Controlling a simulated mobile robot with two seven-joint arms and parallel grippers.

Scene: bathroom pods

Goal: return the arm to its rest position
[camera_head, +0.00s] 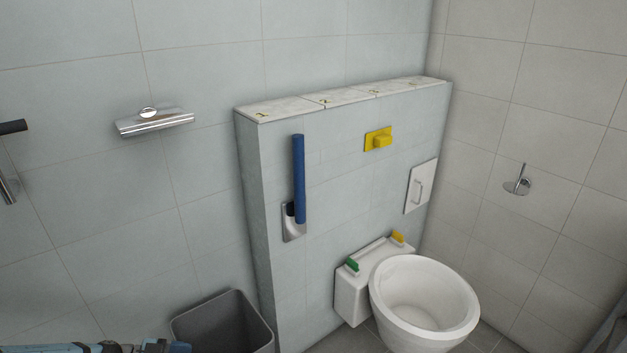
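A part of my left arm, light blue with dark sections, shows along the bottom left edge in the head view. The picture edge cuts it off, and no gripper fingers can be made out on it. It appears in front of the grey waste bin's lower side. My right gripper is not in the picture. I see nothing held by either gripper.
A grey bin (222,321) stands left of the tiled ledge (283,108). A white toilet (425,300) stands on the right. The ledge front carries a blue-handled brush (299,180), a yellow button (378,140) and a white panel (420,187). A chrome holder (155,122) is on the wall.

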